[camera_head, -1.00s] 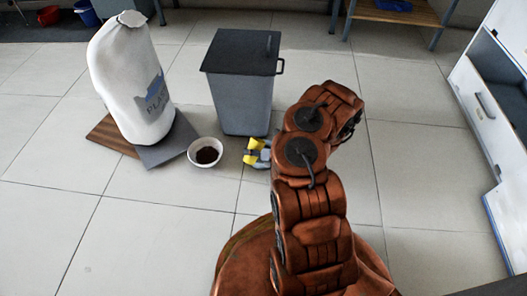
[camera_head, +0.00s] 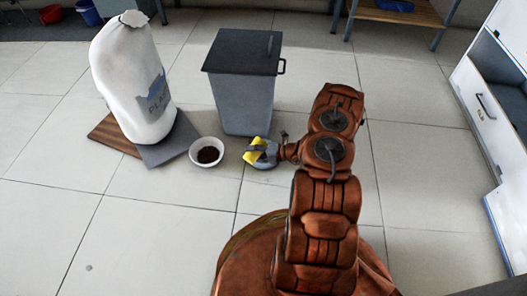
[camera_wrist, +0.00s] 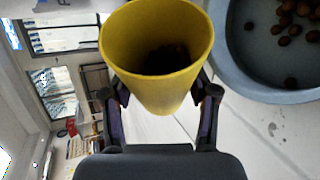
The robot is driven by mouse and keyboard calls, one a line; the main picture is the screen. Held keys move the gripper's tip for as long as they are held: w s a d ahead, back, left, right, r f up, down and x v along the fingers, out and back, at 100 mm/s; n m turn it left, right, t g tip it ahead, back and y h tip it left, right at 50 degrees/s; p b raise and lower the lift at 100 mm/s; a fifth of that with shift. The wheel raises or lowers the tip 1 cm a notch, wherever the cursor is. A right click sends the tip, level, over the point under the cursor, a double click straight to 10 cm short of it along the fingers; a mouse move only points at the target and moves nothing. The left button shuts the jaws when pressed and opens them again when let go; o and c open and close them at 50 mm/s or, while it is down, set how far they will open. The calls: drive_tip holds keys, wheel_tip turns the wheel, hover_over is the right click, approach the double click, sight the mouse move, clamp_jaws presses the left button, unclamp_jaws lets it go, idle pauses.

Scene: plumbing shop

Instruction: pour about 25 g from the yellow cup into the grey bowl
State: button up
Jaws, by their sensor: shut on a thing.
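The yellow cup (camera_head: 254,153) is in my gripper (camera_head: 262,155), left of my arm in the head view. In the wrist view the yellow cup (camera_wrist: 163,85) sits between the two fingers of my gripper (camera_wrist: 160,98), which are shut on it. The picture there is rolled, and the cup lies tipped well over. Its inside is dark, so I cannot tell how much it holds. The grey bowl (camera_head: 194,158) looks pale in the head view, just left of the cup, with brown contents. In the wrist view the grey bowl (camera_wrist: 232,68) is apart from the cup, with several brown pellets inside.
A grey bin (camera_head: 245,104) with a dark lid stands close behind the cup. A large white sack (camera_head: 128,85) stands behind and left of the bowl, on a grey slab (camera_head: 162,152). A white drawer cabinet (camera_head: 480,105) is at the right. The front-left tiled floor is clear.

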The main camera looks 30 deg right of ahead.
sight(257, 145)
drive_tip(key=shift+d+r+m+y, duration=0.2)
drive_tip(key=shift+r+m+y, duration=0.1)
drive_tip(key=shift+w+d+r+m+y+p, duration=0.2)
drive_tip(key=shift+r+m+y+p, duration=0.15)
drive_tip(key=shift+r+m+y, duration=0.25)
idle(2.2)
drive_tip(key=shift+w+d+r+m+y+b, duration=0.1)
drive_tip(key=shift+d+r+m+y+b, duration=0.4)
drive_tip(key=shift+m, duration=0.4)
idle(2.7)
drive_tip(key=shift+a+r+p, duration=0.1)
drive_tip(key=shift+a+p, duration=0.1)
drive_tip(key=shift+p, duration=0.1)
drive_tip(key=shift+a+f+n+h, duration=0.3)
drive_tip(key=shift+a+f+n, duration=0.1)
drive_tip(key=shift+n, duration=0.2)
drive_tip(key=shift+a+f+n+h, duration=0.15)
drive_tip(key=shift+f+n+h, duration=0.75)
drive_tip(key=shift+n, duration=0.1)
